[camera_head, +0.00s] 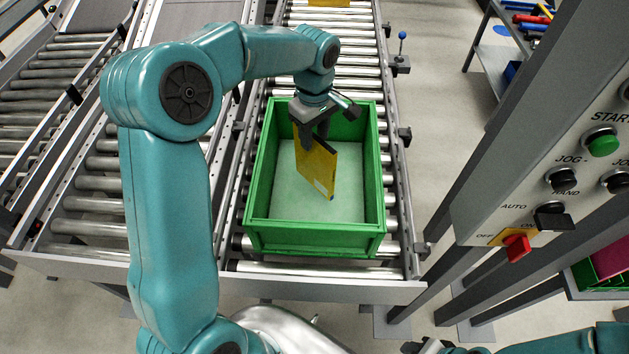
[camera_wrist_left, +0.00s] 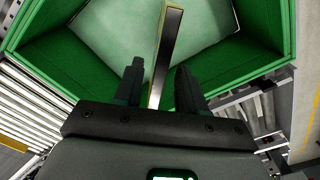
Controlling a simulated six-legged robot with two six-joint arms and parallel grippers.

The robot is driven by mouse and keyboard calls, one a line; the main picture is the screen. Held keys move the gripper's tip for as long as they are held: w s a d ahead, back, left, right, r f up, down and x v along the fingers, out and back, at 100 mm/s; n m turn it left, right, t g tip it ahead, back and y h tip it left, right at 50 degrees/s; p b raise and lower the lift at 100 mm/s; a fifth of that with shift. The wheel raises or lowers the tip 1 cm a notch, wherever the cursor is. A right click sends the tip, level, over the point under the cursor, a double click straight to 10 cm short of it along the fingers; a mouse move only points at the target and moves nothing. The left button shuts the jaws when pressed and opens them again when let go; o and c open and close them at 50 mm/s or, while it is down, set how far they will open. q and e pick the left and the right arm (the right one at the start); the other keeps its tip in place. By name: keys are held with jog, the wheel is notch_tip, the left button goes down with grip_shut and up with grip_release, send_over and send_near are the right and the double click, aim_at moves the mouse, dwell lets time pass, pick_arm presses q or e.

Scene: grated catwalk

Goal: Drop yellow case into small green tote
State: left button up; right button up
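The yellow case (camera_head: 318,170) is a thin flat panel, tilted on edge inside the green tote (camera_head: 315,240), above or touching its pale floor; I cannot tell which. My left gripper (camera_head: 318,135) reaches down into the tote at the case's upper edge. In the left wrist view, the case (camera_wrist_left: 167,50) shows edge-on between the two fingers of the left gripper (camera_wrist_left: 160,85), with a gap on each side. The tote (camera_wrist_left: 265,35) surrounds it. My right gripper (camera_head: 430,346) barely shows at the bottom edge; its fingers are not clear.
The tote sits on a roller conveyor (camera_head: 300,270) with metal side rails. A control panel (camera_head: 560,150) with buttons and a red switch stands at the right. Another green container (camera_head: 585,278) shows at the right edge. A shelf with coloured items (camera_head: 525,20) is at the back right.

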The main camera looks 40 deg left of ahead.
pick_arm(q)
jog(key=shift+a, duration=0.2)
jog(key=shift+d+r, duration=0.1)
jog(key=shift+r, duration=0.3)
notch_tip(320, 180, up, 16)
jog(key=shift+f, duration=0.25)
jog(key=shift+s, duration=0.1)
